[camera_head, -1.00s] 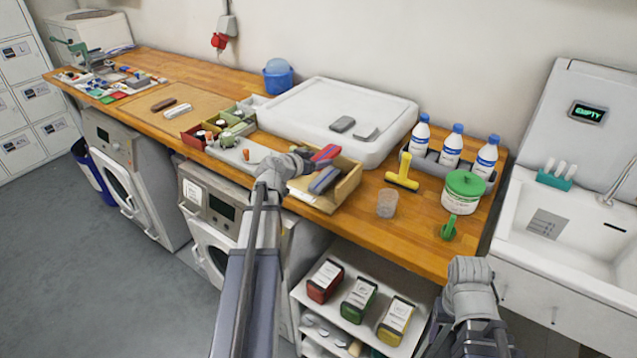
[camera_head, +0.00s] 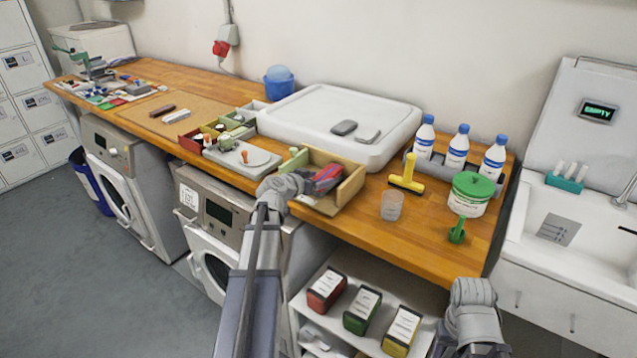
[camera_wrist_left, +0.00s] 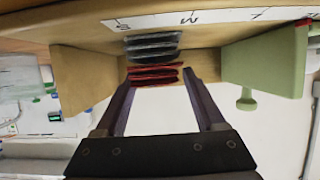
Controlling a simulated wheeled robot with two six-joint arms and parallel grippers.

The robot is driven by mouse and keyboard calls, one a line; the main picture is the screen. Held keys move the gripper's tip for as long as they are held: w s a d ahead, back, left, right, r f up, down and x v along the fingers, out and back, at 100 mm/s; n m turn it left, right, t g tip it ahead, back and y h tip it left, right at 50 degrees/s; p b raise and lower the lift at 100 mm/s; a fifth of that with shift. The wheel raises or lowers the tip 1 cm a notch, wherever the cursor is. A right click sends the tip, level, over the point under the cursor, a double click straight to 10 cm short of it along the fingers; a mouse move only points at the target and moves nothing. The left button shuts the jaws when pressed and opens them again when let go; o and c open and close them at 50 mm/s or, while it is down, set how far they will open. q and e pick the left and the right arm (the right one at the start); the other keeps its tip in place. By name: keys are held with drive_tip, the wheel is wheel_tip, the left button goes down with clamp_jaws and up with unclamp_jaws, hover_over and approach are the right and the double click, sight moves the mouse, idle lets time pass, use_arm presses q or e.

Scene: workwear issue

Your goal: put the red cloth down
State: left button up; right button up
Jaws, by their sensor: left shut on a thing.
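My left gripper (camera_head: 308,184) is shut on the red cloth (camera_head: 327,178), at the wooden box on the counter. In the left wrist view the folded red cloth (camera_wrist_left: 155,76) lies between the fingertips, inside the box, just beside a stack of dark grey cloth (camera_wrist_left: 152,46). I cannot tell whether the red cloth rests on the box floor. The wooden box (camera_head: 350,190) has an open top; a lettered white strip (camera_wrist_left: 210,18) runs along one side in the wrist view. My right gripper (camera_head: 472,292) is low at the counter's front edge, its fingers hidden.
A white tray lid (camera_head: 340,105) with two grey items is behind the box. A yellow tool (camera_head: 407,172), clear cup (camera_head: 391,206), green-lidded tub (camera_head: 471,195) and several bottles (camera_head: 458,145) stand to the right.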

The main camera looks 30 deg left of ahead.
use_arm(q)
drive_tip(key=shift+f, duration=0.1)
drive_tip(key=o, duration=1.3)
drive_tip(key=shift+s+r, duration=0.3)
drive_tip(key=shift+r, duration=0.05)
drive_tip(key=shift+p+v, duration=2.3)
drive_tip(key=shift+v, duration=3.35)
drive_tip(key=shift+f, duration=0.1)
